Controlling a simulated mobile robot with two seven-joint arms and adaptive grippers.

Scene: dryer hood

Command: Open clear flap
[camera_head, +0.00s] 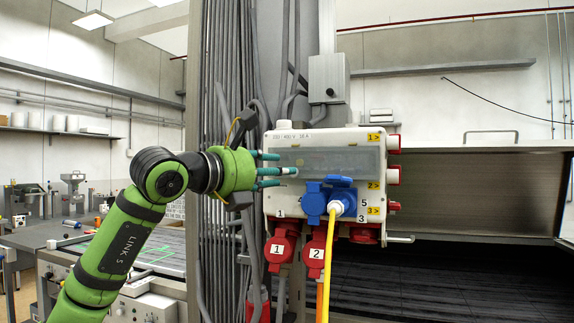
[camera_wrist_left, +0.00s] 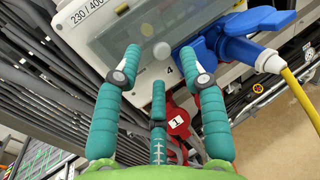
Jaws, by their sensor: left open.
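The clear flap (camera_head: 340,160) is a smoky transparent window across the upper front of a light grey power box (camera_head: 270,206). It looks shut, lying flat against the box. My left gripper (camera_head: 281,170) has teal fingers and is at the flap's left end. My right gripper is out of view.
A blue plug (camera_head: 345,206) with a yellow cable sits in the box just below the flap. Red numbered sockets (camera_head: 281,247) hang underneath. Cables (camera_head: 225,90) run vertically left of the box. A steel hood (camera_head: 480,190) stands to the right.

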